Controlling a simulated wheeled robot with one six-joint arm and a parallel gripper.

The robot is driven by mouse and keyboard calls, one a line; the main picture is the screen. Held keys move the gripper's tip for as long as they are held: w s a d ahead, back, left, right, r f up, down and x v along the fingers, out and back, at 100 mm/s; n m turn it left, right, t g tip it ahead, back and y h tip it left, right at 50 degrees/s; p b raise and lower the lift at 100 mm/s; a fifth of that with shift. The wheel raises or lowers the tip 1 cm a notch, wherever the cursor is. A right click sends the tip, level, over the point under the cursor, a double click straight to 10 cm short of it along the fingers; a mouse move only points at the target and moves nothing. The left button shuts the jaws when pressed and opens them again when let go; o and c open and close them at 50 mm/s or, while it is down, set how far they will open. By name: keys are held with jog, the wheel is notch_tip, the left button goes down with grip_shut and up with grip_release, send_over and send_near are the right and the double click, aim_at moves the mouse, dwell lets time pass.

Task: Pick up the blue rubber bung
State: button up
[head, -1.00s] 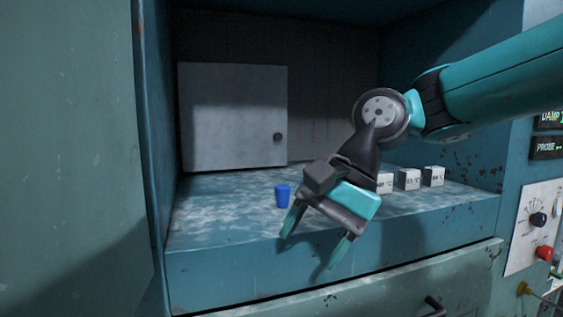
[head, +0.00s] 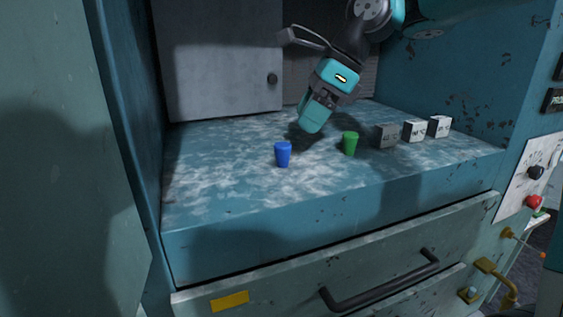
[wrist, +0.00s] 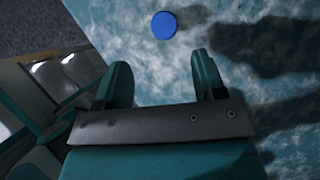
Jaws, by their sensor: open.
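The blue rubber bung (head: 283,154) stands upright on the worn blue shelf (head: 225,185), left of centre in the head view. In the wrist view the blue bung (wrist: 164,25) shows as a round disc, beyond the fingertips and between their lines. My gripper (head: 311,122) is above the shelf, up and to the right of the bung, pointing down. In the wrist view my gripper (wrist: 162,75) has its two fingers wide apart with nothing between them. In the head view one finger largely hides the other.
A green bung (head: 350,143) stands right of the blue one. Several labelled grey and white blocks (head: 414,131) stand further right. A pale panel with a knob (head: 220,60) is behind. Bare shelf surrounds the blue bung. A drawer handle (head: 380,283) juts out below.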

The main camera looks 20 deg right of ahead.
aim_at(286, 144)
jog(key=x, duration=0.3)
jog(key=shift+a+f, duration=0.15)
jog(key=shift+f, duration=0.05)
jog(key=shift+w+p+x, duration=0.15)
jog(key=shift+w+x, duration=0.05)
jog(key=shift+x, duration=1.15)
jog(key=shift+w+p+x, duration=0.15)
jog(key=shift+x, duration=1.2)
jog(key=shift+r, duration=0.1)
jog(key=c, duration=1)
